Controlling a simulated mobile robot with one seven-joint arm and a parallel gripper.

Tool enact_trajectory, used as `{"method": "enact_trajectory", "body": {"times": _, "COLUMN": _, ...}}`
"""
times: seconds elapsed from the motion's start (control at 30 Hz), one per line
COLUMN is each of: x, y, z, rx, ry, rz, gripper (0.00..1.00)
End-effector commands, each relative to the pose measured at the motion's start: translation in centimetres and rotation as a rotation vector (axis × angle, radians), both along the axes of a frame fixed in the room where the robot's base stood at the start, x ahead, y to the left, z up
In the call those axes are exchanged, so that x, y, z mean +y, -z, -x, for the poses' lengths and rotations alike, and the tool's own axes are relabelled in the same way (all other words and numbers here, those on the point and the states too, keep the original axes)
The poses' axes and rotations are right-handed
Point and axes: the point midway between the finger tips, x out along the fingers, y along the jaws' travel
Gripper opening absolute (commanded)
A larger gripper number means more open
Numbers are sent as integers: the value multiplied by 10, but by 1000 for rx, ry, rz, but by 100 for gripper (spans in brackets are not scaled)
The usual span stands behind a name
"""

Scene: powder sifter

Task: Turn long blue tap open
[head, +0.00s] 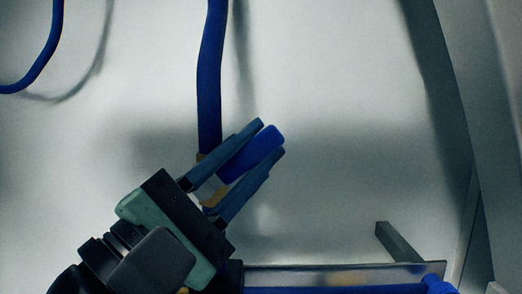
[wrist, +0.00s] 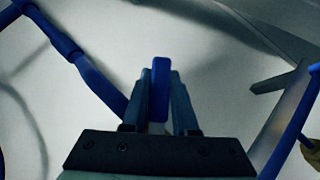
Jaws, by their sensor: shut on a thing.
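The long blue tap handle (head: 252,153) lies between the two fingers of my gripper (head: 272,137) in the head view. It slants up to the right, in line with the fingers. My gripper is shut on it. In the wrist view the blue handle (wrist: 160,75) stands upright between the fingertips (wrist: 161,90). The tap's body is mostly hidden behind my gripper; brass-coloured parts (head: 212,195) show beside the fingers. A blue hose (head: 211,80) runs up from the tap.
Another blue hose (head: 45,50) curves at the upper left. A metal bar (head: 397,242) sticks out at the lower right, above a horizontal blue pipe (head: 330,290). A pale wall (head: 330,90) lies behind, with open room right of the handle.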

Motion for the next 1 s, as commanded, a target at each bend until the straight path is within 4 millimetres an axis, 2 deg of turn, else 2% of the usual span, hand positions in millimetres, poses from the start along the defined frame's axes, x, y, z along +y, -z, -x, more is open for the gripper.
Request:
{"method": "enact_trajectory", "body": {"times": 0.2, "x": 7, "y": -10, "z": 0, "rx": 5, "ry": 5, "rz": 200, "gripper": 0}}
{"method": "enact_trajectory", "body": {"times": 0.5, "x": 18, "y": -17, "z": 0, "rx": 5, "ry": 2, "rz": 403, "gripper": 0}}
{"method": "enact_trajectory", "body": {"times": 1.0, "x": 26, "y": -19, "z": 0, "rx": 1, "ry": 1, "rz": 520, "gripper": 0}}
